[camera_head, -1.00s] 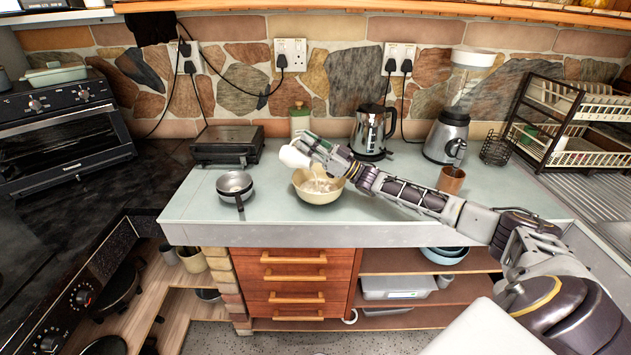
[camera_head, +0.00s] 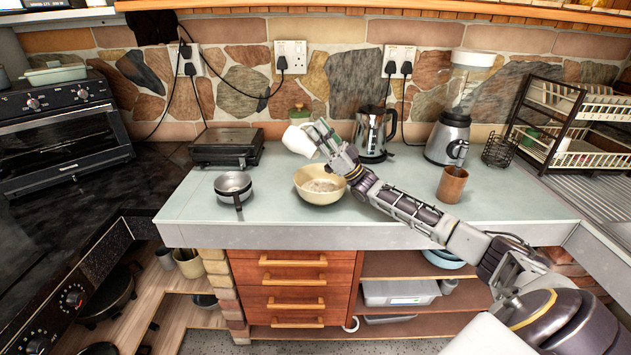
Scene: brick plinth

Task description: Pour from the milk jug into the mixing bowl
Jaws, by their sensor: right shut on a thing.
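The white milk jug (camera_head: 298,141) is held tilted above the back of the cream mixing bowl (camera_head: 309,192). My right gripper (camera_head: 319,137) is shut on the jug; its fingers cover the jug's right side. The bowl stands on the pale worktop, with something pale and uneven inside it. No stream shows between the jug and the bowl. My left gripper is not in view.
Stacked small metal pans (camera_head: 233,184) stand left of the bowl. A kettle (camera_head: 373,134), a blender (camera_head: 450,133) and a copper-coloured cup (camera_head: 452,184) stand to the right. A dark grill (camera_head: 226,147) is at the back left. The worktop's front left is clear.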

